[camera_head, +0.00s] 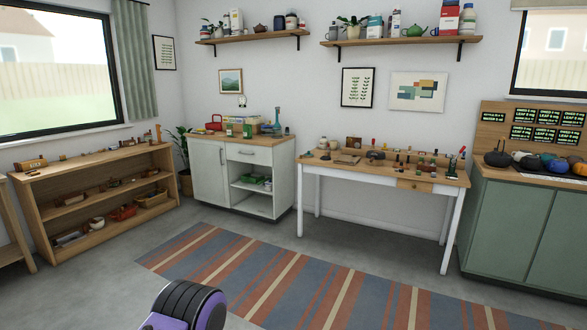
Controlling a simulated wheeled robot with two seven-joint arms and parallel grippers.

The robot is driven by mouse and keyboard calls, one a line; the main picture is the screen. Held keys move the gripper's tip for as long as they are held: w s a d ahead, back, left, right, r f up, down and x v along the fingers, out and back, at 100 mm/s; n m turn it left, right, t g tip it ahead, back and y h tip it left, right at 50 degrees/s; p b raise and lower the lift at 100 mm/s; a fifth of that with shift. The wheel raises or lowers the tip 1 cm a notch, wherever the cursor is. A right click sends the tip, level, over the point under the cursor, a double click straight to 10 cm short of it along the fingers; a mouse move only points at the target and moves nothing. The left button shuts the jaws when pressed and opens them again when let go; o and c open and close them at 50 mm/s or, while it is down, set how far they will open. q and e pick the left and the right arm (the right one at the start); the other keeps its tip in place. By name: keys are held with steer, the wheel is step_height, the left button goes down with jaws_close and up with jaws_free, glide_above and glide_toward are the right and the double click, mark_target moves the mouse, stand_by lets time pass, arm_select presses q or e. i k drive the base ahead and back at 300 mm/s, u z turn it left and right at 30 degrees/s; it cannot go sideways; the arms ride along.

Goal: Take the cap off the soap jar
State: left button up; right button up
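I cannot pick out the soap jar or its cap for certain; the small items are too far away. A white cabinet (205,178) stands against the back wall. On its top are small green containers (247,131), a blue bottle (277,122) and a red item (214,124). A work table (345,172) to its right holds many small bottles and parts, too small to name. Neither of my grippers is in view.
A low wooden shelf (38,205) with small items stands at the left. A green cabinet (540,240) with several dark round objects on top stands at the right. Two wall shelves (400,41) hold jars and plants. A striped rug (300,285) lies on open floor.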

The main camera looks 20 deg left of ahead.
mark_target(230, 131)
steer(key=u, duration=0.7)
steer(key=i, duration=1.4)
steer(key=u, duration=1.2)
steer(key=i, duration=2.4)
steer(key=u, duration=0.35)
steer(key=i, duration=2.5)
steer(key=z, duration=0.5)
steer(key=i, duration=1.25)
steer(key=z, duration=1.35)
steer(key=i, duration=1)
steer(key=z, duration=0.9)
